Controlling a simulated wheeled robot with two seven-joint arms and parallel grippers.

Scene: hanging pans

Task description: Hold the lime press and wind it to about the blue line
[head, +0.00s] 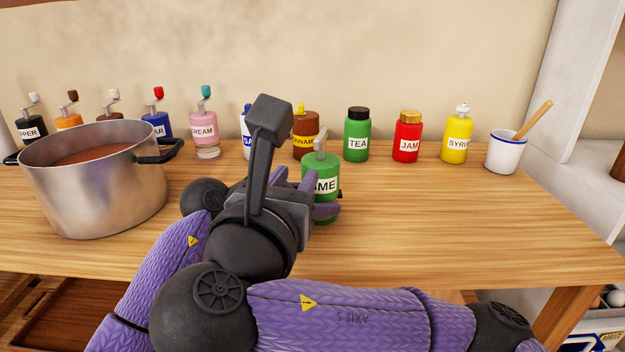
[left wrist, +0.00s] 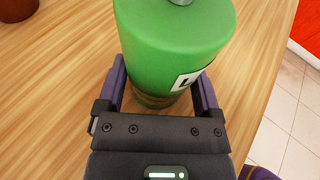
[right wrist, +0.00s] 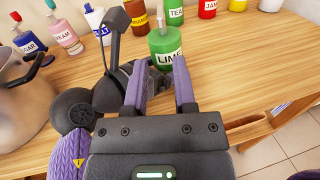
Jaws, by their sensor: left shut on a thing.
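The lime press (head: 320,177) is a green bottle with a white label and a grey crank (head: 320,143) on top. It stands upright on the counter; it also shows in the left wrist view (left wrist: 178,40) and right wrist view (right wrist: 165,43). My left gripper (head: 324,210) is shut on its lower body, one finger on each side (left wrist: 160,88). My right gripper (right wrist: 160,75) is open and empty, its fingers apart and pointing toward the press from the near side. In the head view it is partly hidden by its own wrist. I cannot make out a blue line.
A steel pot (head: 95,190) of red sauce stands at the left. Several crank presses, including the cream press (head: 203,120), line the back left. Tea (head: 357,135), jam (head: 407,137) and syrup (head: 457,135) bottles and a white cup (head: 505,152) stand back right. The right front counter is clear.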

